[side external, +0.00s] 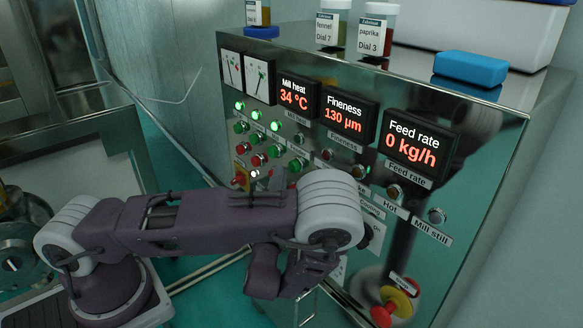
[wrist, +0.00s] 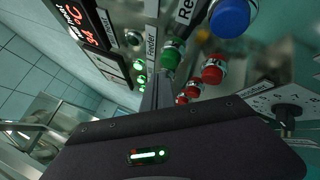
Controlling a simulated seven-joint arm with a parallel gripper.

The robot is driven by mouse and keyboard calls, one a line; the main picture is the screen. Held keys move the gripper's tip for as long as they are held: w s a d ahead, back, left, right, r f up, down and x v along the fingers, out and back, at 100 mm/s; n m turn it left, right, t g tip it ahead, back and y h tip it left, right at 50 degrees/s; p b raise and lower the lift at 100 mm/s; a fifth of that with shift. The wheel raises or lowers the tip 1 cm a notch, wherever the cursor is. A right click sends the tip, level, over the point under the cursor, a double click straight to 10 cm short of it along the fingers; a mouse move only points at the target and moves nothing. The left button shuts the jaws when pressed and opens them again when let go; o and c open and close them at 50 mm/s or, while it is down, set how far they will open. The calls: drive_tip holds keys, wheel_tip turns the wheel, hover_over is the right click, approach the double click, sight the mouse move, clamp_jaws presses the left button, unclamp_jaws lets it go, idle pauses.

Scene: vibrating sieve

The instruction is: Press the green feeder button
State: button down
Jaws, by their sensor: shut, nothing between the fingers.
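In the side external view, several green buttons (side external: 275,152) run in a slanting row on the cabinet front.
Red buttons (wrist: 212,69) and a blue button (wrist: 230,17) sit close to the green one. A black dial (wrist: 288,112) is at the right. In the side external view, a red and yellow emergency stop (side external: 392,305) is low on the cabinet (side external: 478,160), and jars (side external: 375,30) stand on top.

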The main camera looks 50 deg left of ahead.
drive_tip(key=shift+w, duration=0.4)
drive_tip(key=shift+w, duration=0.5)
idle(0.5)
drive_tip(key=shift+s, duration=0.95)
drive_tip(key=s, duration=0.5)
idle(0.7)
